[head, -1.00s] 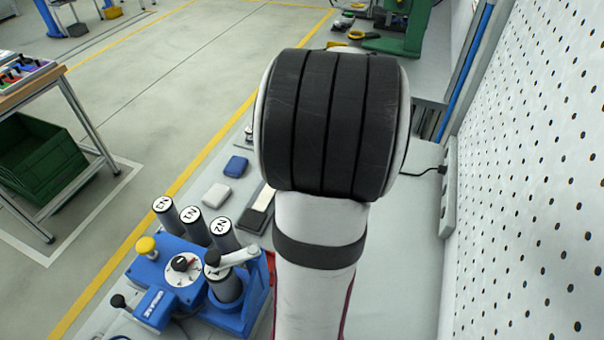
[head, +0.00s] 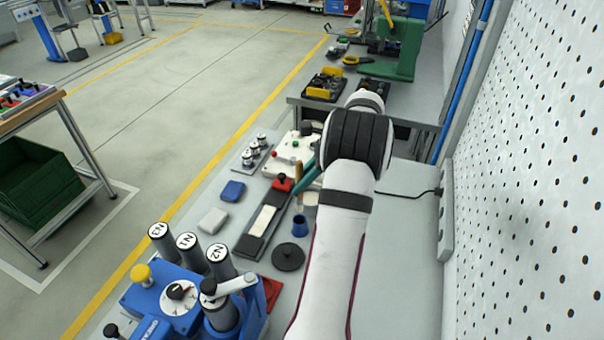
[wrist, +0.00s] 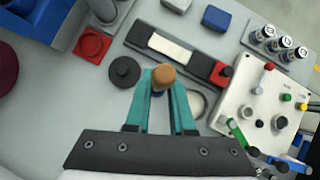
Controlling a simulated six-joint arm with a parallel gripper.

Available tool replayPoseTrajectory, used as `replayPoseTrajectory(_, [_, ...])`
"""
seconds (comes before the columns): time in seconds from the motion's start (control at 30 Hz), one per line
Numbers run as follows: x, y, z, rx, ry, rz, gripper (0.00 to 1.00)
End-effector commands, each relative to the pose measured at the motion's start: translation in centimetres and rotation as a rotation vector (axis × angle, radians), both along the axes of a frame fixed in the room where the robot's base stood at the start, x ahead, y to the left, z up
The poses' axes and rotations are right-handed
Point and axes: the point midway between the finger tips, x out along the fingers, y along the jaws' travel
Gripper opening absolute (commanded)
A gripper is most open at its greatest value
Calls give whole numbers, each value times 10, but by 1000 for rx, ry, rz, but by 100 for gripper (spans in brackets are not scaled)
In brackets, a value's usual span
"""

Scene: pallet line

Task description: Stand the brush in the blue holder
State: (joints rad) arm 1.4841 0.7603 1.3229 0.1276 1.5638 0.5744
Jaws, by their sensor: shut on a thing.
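The brush shows in the wrist view as a round brown wooden handle end (wrist: 163,76) between the teal fingers of my gripper (wrist: 163,90). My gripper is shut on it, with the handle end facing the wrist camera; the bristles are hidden. In the head view my gripper (head: 308,177) is partly hidden behind my arm, with the brown handle (head: 298,171) at its left. The blue holder (head: 300,225) is a small cup standing on the bench, nearer the head camera than the gripper. In the wrist view only a bit of blue shows below the handle.
A black disc (head: 288,257) lies just nearer than the holder. A dark tray with a white strip (head: 262,222) lies to its left. A white control box (head: 291,150) stands beyond. A blue fixture with grey cylinders (head: 180,290) stands near left. A pegboard wall (head: 530,180) bounds the right.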

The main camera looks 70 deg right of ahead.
Motion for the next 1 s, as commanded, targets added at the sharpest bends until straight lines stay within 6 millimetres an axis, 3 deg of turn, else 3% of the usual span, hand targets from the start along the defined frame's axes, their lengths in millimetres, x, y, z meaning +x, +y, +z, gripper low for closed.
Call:
replayPoseTrajectory(0.5, [0, 1, -55, 2, 0, 0, 0])
replayPoseTrajectory(0.97, [0, 0, -66, 0, 1, 0, 0])
replayPoseTrajectory(1.0, [0, 0, -66, 0, 1, 0, 23])
